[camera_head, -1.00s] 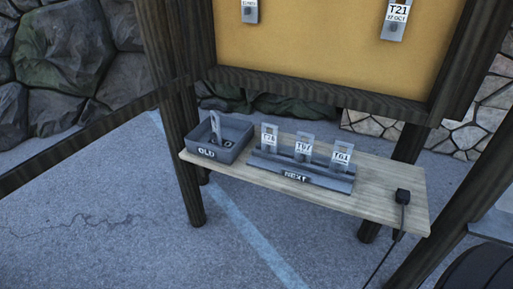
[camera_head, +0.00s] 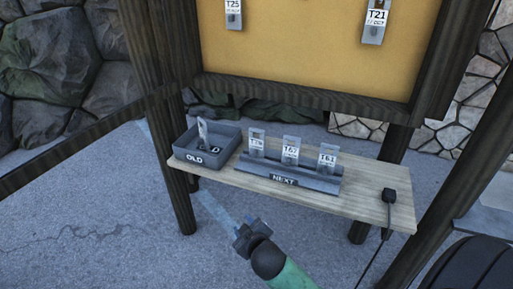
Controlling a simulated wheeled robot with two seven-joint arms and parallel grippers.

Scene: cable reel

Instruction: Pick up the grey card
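Several grey cards with white labels are in view, and I cannot tell which one the task means. Three stand upright in the NEXT rack (camera_head: 283,180): a left card (camera_head: 257,143), a middle card marked T67 (camera_head: 290,151) and a right card marked T61 (camera_head: 327,158). Another card (camera_head: 203,131) leans in the OLD tray (camera_head: 190,162). A T25 card (camera_head: 234,14) and a T21 card (camera_head: 375,22) hang on the board. My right gripper (camera_head: 243,228) is below and in front of the shelf, apart from all cards. Its fingers are too small to read. My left gripper is out of view.
The wooden shelf (camera_head: 358,200) carries the tray, the rack and a dark corded device (camera_head: 389,196) at its right end. The yellow board (camera_head: 305,55) rises behind it. Dark wooden posts (camera_head: 178,175) flank the shelf. Open paving lies in front.

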